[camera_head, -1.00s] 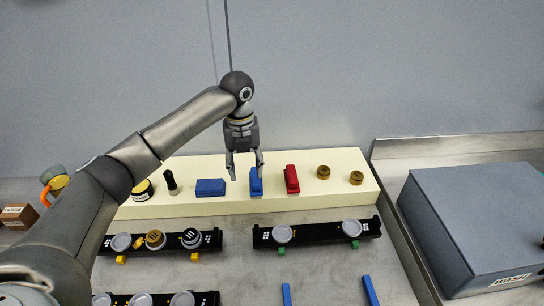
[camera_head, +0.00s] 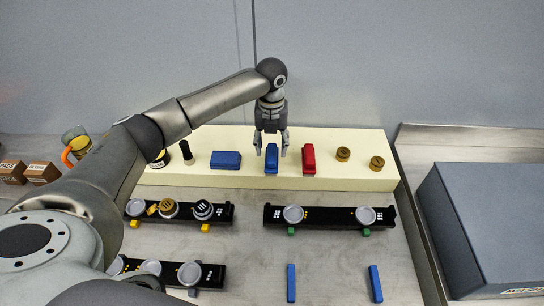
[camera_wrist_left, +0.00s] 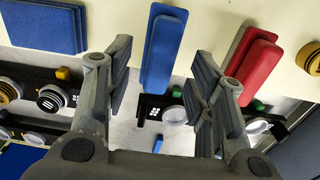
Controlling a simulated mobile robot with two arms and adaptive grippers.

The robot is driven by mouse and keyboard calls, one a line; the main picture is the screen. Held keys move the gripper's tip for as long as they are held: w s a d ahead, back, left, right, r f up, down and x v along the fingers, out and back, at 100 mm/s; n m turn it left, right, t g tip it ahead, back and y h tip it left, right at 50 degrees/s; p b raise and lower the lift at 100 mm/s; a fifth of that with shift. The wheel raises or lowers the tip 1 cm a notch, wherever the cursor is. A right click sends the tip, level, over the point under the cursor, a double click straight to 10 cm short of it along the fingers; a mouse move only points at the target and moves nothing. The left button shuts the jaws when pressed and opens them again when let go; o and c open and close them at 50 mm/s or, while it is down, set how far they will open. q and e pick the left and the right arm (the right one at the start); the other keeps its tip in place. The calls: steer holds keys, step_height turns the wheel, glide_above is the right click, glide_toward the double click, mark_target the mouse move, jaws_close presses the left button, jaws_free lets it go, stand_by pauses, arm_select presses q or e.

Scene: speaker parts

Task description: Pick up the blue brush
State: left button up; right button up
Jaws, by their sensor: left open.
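The blue brush (camera_head: 271,158) stands on the cream shelf board (camera_head: 365,178), between a flat blue block (camera_head: 226,159) and a red brush (camera_head: 309,159). My left gripper (camera_head: 271,150) is open above and around the blue brush in the head view. In the left wrist view the blue brush (camera_wrist_left: 162,50) shows between the two open fingers (camera_wrist_left: 160,75), with a gap on each side. The red brush (camera_wrist_left: 249,65) is to the right of the fingers there. My right gripper is not in view.
Two brass knobs (camera_head: 343,154) (camera_head: 377,163) and a black peg (camera_head: 186,151) stand on the board. Black racks with round grey parts (camera_head: 331,216) lie in front. A large grey box (camera_head: 485,225) is at the right. Small cardboard boxes (camera_head: 43,172) are at the left.

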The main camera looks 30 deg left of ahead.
mark_target(272, 152)
arm_select(q)
step_height(272, 152, down, 2)
steer(key=shift+d+f+p, duration=0.1)
steer(key=shift+f+p, duration=0.1)
steer(key=shift+p, duration=0.15)
steer(key=shift+f, duration=0.5)
jaws_close()
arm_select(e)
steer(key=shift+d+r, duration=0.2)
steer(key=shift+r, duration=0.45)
arm_select(q)
steer(key=shift+r+b, duration=0.4)
steer(key=shift+r, duration=0.05)
step_height(272, 152, up, 2)
steer(key=shift+r+b, duration=0.1)
steer(key=shift+b, duration=0.45)
steer(key=s+d+r+b, duration=0.2)
steer(key=s+d+r, duration=0.4)
steer(key=s+r, duration=0.4)
steer(key=shift+s+b, duration=0.4)
steer(key=shift+s, duration=0.9)
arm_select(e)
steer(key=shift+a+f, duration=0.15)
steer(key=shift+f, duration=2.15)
